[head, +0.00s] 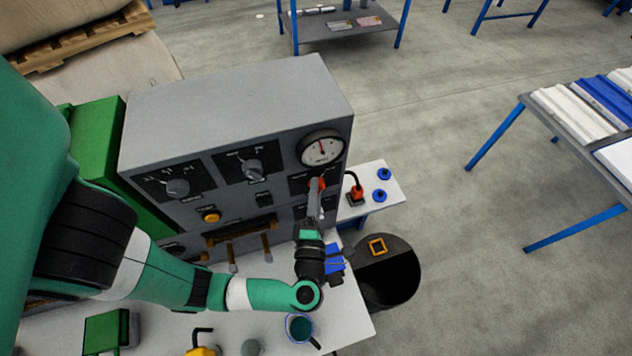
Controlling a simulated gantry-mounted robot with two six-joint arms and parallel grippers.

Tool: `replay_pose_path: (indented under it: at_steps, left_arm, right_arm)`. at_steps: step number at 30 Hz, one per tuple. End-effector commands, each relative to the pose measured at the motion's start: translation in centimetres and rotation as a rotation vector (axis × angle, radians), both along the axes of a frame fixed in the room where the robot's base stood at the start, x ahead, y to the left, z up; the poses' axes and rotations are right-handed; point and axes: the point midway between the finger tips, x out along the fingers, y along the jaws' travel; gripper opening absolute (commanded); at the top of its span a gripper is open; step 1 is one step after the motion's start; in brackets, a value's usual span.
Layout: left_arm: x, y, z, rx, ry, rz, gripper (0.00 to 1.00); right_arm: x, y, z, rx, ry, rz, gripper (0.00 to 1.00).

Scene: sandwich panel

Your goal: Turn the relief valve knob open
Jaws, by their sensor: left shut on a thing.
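The grey panel box (225,110) stands on a white table on the left half of the head view. A small red knob (322,184) is on its front face near the right edge, just below the round gauge (320,148). I take it for the relief valve knob. My left gripper (316,188) reaches up to the panel from below and is shut on the red knob. The fingers hide most of the knob, so I cannot tell how far it is turned. My right gripper is not in view.
Two dark rotary switches (178,187) (253,166) and a yellow button (211,215) are on the panel. A brown handle (237,238) projects below. A cup (299,327) stands on the table near my left arm. A black bin (390,280) is at the right.

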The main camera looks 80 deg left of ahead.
Motion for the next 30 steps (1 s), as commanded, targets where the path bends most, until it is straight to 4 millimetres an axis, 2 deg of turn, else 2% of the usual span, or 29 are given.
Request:
replay_pose_path:
  at_steps: [1,9,27,28,30]
  left_arm:
    - [0.0,0.0,0.8,0.0,0.031,0.0,0.0]
    - [0.0,0.0,0.5,-0.006,0.152,0.001,0.0]
    - [0.0,0.0,0.2,-0.007,0.19,0.001,0.0]
    - [0.0,0.0,0.2,-0.007,0.19,0.001,0.53]
    - [0.0,0.0,0.2,-0.007,0.19,0.001,0.66]
  right_arm:
    - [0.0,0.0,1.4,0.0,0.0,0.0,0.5]
    - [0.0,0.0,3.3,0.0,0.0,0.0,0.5]
    - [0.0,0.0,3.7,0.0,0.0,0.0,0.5]
    - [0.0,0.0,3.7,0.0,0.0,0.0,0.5]
    - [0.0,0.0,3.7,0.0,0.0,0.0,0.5]
